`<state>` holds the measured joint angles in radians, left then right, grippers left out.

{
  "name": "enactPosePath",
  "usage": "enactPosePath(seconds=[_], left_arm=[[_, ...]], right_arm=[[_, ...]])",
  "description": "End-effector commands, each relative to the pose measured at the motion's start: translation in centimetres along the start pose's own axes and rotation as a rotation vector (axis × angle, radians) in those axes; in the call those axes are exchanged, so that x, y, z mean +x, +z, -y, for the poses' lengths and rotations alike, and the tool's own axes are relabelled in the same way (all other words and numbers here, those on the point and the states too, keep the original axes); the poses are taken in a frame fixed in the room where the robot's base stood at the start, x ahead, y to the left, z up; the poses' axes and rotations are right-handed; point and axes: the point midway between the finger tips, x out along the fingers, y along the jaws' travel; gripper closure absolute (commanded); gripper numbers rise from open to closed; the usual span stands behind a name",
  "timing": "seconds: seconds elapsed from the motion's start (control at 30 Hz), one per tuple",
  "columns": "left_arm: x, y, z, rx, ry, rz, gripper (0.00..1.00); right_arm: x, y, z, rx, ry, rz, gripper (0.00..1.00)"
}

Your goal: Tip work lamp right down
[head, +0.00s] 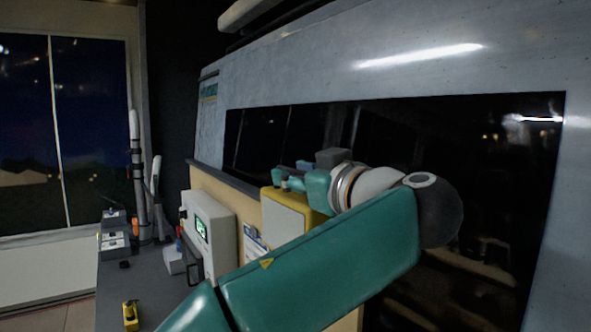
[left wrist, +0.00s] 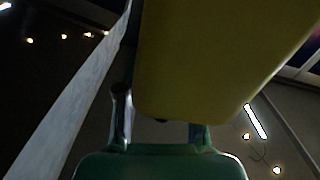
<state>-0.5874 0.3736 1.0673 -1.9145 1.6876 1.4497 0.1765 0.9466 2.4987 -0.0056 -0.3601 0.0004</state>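A yellow box-shaped body with a pale front face (head: 284,219), apparently the work lamp, stands upright by the van's side wall in the head view. In the left wrist view its yellow side (left wrist: 215,60) fills the upper middle, very close. My left gripper (head: 283,178) is at the top of this yellow body, its teal fingers pointing left. In the left wrist view its fingers (left wrist: 160,125) are spread apart, and the yellow body hides part of the right finger. I cannot tell whether they touch it. My right gripper is out of view.
A white instrument with a green display (head: 210,237) stands left of the yellow body. The dark counter (head: 165,290) holds small devices, a small yellow item (head: 130,315) and upright antenna-like rods (head: 137,175). A large dark window (head: 480,190) lies behind my left arm.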

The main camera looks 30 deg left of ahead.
Motion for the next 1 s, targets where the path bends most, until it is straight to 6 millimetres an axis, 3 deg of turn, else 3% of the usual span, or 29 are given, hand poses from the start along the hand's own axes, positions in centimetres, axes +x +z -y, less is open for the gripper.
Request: enactPosePath(seconds=[0.33,0.57,1.0], left_arm=[[0.29,0.03,0.00,0.000,0.001,0.001,0.64],[0.26,0.03,-0.02,0.000,0.001,0.001,1.00],[0.28,0.07,0.06,-0.005,0.001,0.000,1.00]], right_arm=[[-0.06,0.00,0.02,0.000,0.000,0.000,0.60],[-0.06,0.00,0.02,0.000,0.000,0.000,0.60],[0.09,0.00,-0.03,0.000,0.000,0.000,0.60]])
